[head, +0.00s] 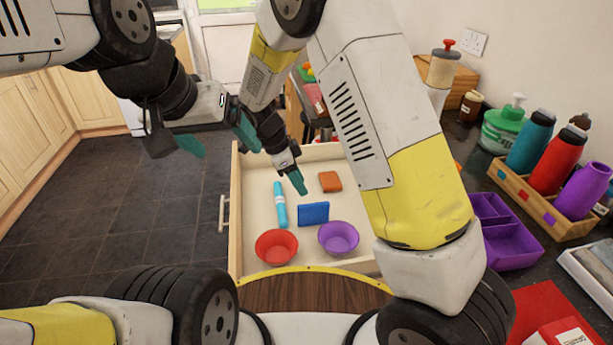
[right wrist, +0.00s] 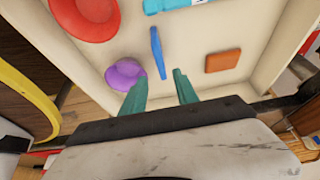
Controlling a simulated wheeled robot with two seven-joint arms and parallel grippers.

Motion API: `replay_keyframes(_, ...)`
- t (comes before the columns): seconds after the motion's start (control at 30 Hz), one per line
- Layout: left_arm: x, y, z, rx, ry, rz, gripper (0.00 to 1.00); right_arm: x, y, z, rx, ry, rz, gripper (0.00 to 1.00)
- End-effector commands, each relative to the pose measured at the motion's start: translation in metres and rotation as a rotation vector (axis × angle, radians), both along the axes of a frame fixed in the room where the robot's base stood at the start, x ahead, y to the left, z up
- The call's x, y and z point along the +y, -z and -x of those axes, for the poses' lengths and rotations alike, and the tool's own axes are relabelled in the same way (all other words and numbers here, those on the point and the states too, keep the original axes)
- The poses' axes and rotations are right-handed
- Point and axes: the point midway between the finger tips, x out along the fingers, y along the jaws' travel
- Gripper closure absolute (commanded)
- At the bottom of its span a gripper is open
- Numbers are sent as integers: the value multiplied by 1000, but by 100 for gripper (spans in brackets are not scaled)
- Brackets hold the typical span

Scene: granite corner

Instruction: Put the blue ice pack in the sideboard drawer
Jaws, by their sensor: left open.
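The blue ice pack (head: 313,214) is inside the open sideboard drawer (head: 233,215), standing on its edge on the drawer floor. In the right wrist view the ice pack (right wrist: 157,52) shows as a thin blue strip beyond the fingertips. My right gripper (head: 296,181) is over the drawer, above and behind the ice pack. Its teal fingers (right wrist: 160,92) are spread with nothing between them. My left gripper (head: 219,140) is open and empty, outside the drawer near its far left corner.
The drawer also holds a red bowl (head: 277,247), a purple bowl (head: 338,237), a light blue tube (head: 280,205) and an orange-brown block (head: 330,181). At right, the dark counter carries a purple tray (head: 508,243) and a wooden bottle rack (head: 530,202).

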Motion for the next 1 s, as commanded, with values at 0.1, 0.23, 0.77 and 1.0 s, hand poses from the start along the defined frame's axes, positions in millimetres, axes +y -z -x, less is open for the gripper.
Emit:
replay_keyframes(0.1,0,0,0,0,0,0,17,4,-10,1,0,0,-2,64)
replay_keyframes(0.23,0,0,0,0,0,0,17,-3,-25,3,17,-31,-30,64)
replay_keyframes(0.77,0,0,0,0,0,0,17,-103,-169,70,27,-657,-319,64)
replay_keyframes(1.0,0,0,0,0,0,0,17,-141,-213,122,-90,-998,-299,64)
